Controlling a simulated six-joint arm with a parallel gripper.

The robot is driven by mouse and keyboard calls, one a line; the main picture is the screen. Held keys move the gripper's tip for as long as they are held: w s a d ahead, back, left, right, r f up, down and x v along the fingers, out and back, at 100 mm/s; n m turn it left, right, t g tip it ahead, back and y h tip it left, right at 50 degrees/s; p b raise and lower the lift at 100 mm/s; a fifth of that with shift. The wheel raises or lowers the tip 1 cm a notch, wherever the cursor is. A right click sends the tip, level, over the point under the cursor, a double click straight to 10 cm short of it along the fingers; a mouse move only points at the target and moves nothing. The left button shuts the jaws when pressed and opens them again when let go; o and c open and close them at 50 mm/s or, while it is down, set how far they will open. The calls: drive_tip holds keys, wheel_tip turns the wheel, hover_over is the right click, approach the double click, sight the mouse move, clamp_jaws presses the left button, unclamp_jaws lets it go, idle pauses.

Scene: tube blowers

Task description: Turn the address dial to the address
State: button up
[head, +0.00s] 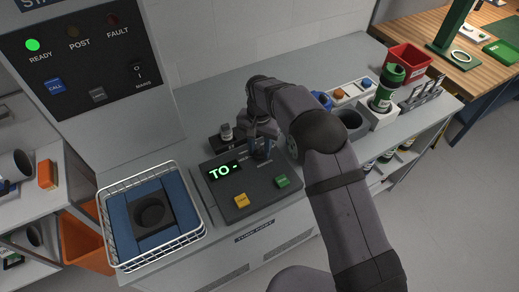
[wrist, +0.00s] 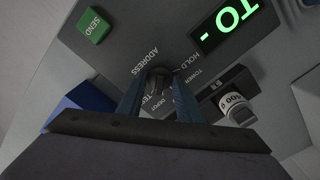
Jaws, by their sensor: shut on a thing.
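The address dial (wrist: 158,82) is a dark round knob on the dark control panel (head: 237,208); the wrist view shows the word ADDRESS printed beside it. My gripper (wrist: 160,88) points down at the panel with its blue-grey fingers shut on the dial, one on each side. In the head view my gripper (head: 263,140) stands at the panel's back right, and the dial is mostly hidden by the fingers. The panel's display (head: 224,171) reads "TO -" in green; it also shows in the wrist view (wrist: 226,27).
A wire basket (head: 199,232) with a blue-lined insert is at left. Tubes and a red bin (head: 409,60) stand at right.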

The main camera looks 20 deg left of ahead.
sight(260, 151)
drive_tip(key=shift+m+b, duration=0.35)
drive_tip(key=shift+m, duration=1.35)
drive_tip(key=shift+w+r, duration=0.1)
drive_tip(key=o, duration=1.1)
wheel_tip(260, 151, up, 7)
drive_tip(key=shift+b, duration=1.2)
drive_tip(key=shift+r, duration=0.15)
